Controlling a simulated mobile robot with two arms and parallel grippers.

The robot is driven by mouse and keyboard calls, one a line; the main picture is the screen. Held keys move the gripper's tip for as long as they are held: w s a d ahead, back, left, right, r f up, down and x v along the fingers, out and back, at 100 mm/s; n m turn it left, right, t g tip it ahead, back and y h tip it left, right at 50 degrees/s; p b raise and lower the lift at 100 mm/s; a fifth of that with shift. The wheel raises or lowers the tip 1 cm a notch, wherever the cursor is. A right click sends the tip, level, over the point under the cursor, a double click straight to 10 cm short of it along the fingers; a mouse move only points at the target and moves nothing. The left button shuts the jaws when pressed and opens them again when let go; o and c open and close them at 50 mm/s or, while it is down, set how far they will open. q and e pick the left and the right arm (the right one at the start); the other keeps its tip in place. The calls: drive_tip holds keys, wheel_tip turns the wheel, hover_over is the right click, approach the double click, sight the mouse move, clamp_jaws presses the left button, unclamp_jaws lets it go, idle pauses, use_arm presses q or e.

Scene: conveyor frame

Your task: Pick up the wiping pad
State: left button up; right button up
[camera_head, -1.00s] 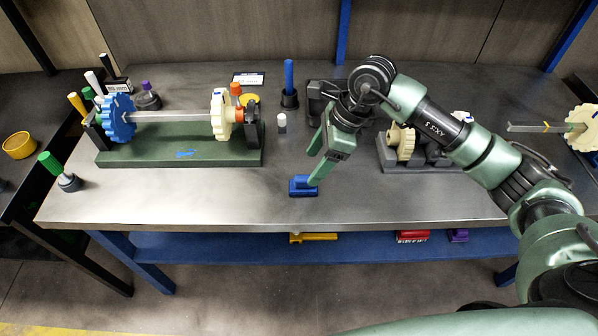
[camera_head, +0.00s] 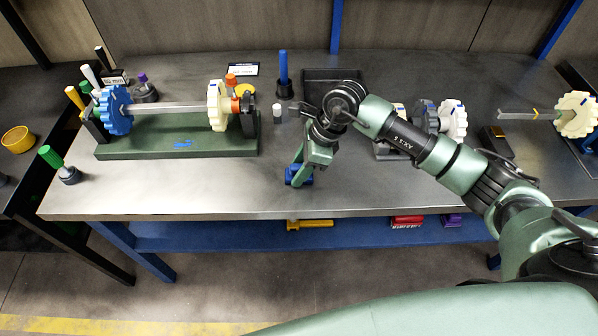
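The wiping pad appears to be the small blue block (camera_head: 290,175) near the front edge of the workbench, left of the picture's middle. My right gripper (camera_head: 301,175) reaches down onto it from above. One green finger crosses in front of the block and hides part of it. The fingers are at the block, but whether they are closed on it cannot be told. The block appears to rest on the bench top. My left gripper is out of view.
A green fixture (camera_head: 180,145) holding a shaft with blue and cream gears stands to the left. A blue peg (camera_head: 283,68) and a small white-topped cylinder (camera_head: 277,110) stand behind. The front bench strip is mostly clear.

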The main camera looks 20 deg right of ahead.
sight(299, 166)
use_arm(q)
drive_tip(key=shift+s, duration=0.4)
use_arm(e)
clamp_jaws()
drive_tip(key=shift+r, duration=0.15)
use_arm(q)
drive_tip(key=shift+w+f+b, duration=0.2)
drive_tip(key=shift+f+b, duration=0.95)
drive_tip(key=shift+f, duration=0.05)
use_arm(e)
wheel_tip(299, 166, up, 20)
